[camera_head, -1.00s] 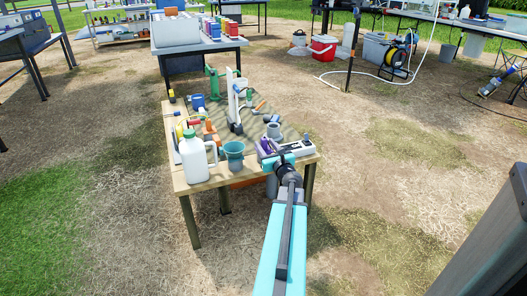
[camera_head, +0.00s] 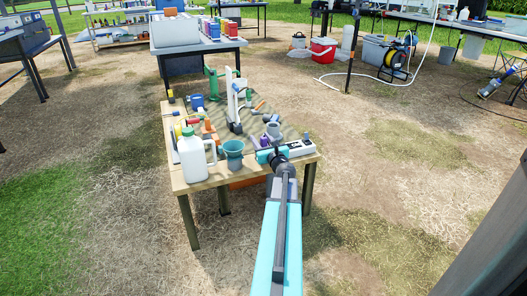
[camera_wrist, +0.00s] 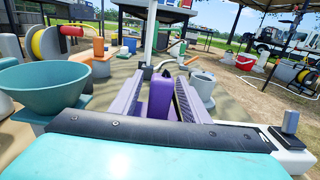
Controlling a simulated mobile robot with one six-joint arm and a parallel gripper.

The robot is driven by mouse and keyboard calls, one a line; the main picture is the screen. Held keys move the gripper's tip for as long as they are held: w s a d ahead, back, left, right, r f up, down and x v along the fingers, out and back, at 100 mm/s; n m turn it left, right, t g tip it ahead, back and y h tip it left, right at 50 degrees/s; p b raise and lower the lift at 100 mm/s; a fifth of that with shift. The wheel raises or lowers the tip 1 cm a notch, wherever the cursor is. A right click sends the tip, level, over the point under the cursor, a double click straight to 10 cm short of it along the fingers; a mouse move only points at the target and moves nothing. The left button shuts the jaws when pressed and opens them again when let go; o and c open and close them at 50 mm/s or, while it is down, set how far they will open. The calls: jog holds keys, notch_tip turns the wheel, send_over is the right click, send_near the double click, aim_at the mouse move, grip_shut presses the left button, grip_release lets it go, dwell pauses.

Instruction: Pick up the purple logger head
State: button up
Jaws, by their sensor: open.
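The purple logger head (camera_wrist: 160,97) stands upright in the middle of the wrist view, with a lighter purple surface just to its left. In the head view it is a small purple spot (camera_head: 264,141) near the front right of the wooden table (camera_head: 205,184). My gripper (camera_wrist: 158,84) is open; its dark ribbed right finger runs close along the right side of the purple piece. I cannot tell whether they touch. In the head view my gripper (camera_head: 268,154) is at the table's front edge and partly hides the logger head's base.
A teal funnel cup (camera_wrist: 52,88) stands left of my gripper, also in the head view (camera_head: 233,153). A white jug (camera_head: 194,158) is farther left. A grey cylinder (camera_wrist: 203,85) stands beyond to the right. A pale box (camera_head: 301,146) lies to the right.

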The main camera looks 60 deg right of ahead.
jog(key=shift+w+d, duration=0.15)
jog(key=shift+w, duration=0.15)
dwell(0.4)
grip_shut()
notch_tip(320, 180, up, 10)
jog(key=p, duration=0.5)
dwell(0.4)
dwell(0.5)
